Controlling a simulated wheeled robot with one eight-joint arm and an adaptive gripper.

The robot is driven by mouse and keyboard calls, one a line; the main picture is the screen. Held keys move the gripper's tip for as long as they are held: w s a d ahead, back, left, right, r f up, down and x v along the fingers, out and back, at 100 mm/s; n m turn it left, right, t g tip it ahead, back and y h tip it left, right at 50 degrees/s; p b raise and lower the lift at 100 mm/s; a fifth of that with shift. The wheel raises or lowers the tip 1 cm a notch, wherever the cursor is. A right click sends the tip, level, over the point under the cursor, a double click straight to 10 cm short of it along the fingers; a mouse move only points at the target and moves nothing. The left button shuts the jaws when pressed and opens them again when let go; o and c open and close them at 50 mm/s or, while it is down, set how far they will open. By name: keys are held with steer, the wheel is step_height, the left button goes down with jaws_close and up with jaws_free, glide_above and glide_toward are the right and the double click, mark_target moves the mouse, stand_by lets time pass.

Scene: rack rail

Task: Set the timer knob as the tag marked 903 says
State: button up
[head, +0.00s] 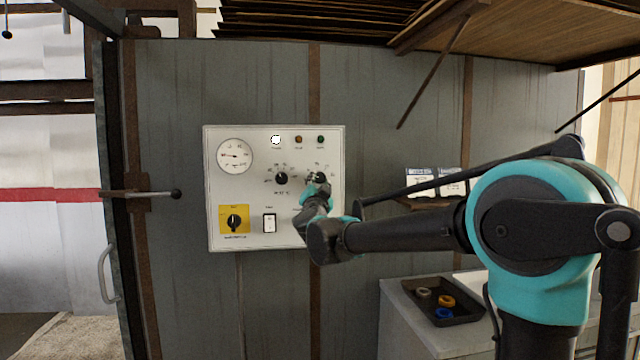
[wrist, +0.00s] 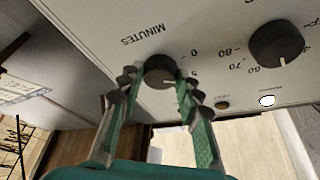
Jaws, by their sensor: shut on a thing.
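The timer knob (wrist: 160,68) is a small dark round knob on the white control panel (head: 225,190), beside the word MINUTES. In the head view it sits at the panel's upper right, partly hidden by my gripper (head: 317,190). In the wrist view my gripper (wrist: 157,82) has its two teal fingers on either side of the knob, shut on it. The knob's pointer setting cannot be read clearly.
The panel also carries a temperature knob (head: 281,178), a round gauge (head: 235,155), a yellow-backed switch (head: 234,220), a rocker switch (head: 269,222) and small lamps. A black tray (head: 440,312) with coloured rings lies on a cabinet at lower right. A wooden shelf (head: 520,45) overhangs above.

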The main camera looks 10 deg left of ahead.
steer(key=shift+m+h, duration=0.4)
steer(key=shift+m, duration=0.9)
steer(key=o, duration=1.2)
steer(key=shift+c, duration=0.2)
steer(key=v, duration=1.2)
steer(key=shift+r, duration=0.25)
